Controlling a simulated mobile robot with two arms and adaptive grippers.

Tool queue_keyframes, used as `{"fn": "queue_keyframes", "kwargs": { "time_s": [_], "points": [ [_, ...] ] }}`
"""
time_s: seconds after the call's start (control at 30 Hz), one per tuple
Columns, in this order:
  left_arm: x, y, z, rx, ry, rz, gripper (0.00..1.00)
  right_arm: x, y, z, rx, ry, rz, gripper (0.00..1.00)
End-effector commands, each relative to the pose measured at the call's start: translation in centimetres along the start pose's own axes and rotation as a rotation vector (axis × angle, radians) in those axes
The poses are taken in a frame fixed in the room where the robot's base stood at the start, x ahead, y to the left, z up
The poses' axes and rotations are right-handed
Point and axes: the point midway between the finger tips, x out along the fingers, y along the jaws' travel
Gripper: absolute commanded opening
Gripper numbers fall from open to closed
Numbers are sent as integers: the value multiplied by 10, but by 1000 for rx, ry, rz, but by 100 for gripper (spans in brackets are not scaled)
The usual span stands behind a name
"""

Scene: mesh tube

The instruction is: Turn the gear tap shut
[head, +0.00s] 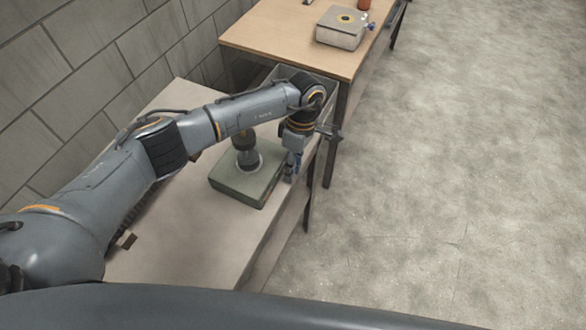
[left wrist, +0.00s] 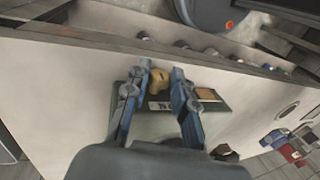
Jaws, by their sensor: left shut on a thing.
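A green box-shaped unit (head: 240,188) sits on the near table with a dark upright cylinder (head: 245,150) on top. My left gripper (head: 290,172) points down at the right side of this unit. In the left wrist view, the blue fingers of my left gripper (left wrist: 159,76) are on both sides of a small yellowish tap knob (left wrist: 159,84), and they are shut on it. A pale label with dark marks (left wrist: 161,105) shows just below the knob. The knob is hidden in the head view, and I cannot tell how far it is turned. My right gripper is not in view.
A grey open bin (head: 322,88) stands behind my wrist. A wooden table (head: 270,35) beyond holds a pale box (head: 341,28). The floor at right is clear.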

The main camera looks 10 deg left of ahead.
Motion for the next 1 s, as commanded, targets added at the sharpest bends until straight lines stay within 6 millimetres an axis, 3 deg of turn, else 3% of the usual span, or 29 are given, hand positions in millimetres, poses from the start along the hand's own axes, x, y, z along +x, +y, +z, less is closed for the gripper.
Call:
{"fn": "queue_keyframes", "kwargs": {
  "time_s": [0.2,0.23,0.33,0.73,1.0],
  "points": [
    [2,-1,0,0,1,-3,0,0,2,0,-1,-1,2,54],
    [2,-1,0,0,1,-3,31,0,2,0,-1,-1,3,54],
    [1,-1,0,0,1,-2,48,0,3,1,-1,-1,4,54],
    [-8,1,0,0,0,2,48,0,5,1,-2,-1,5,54],
    [-61,1,0,0,1,5,48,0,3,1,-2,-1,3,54]
  ]
}}
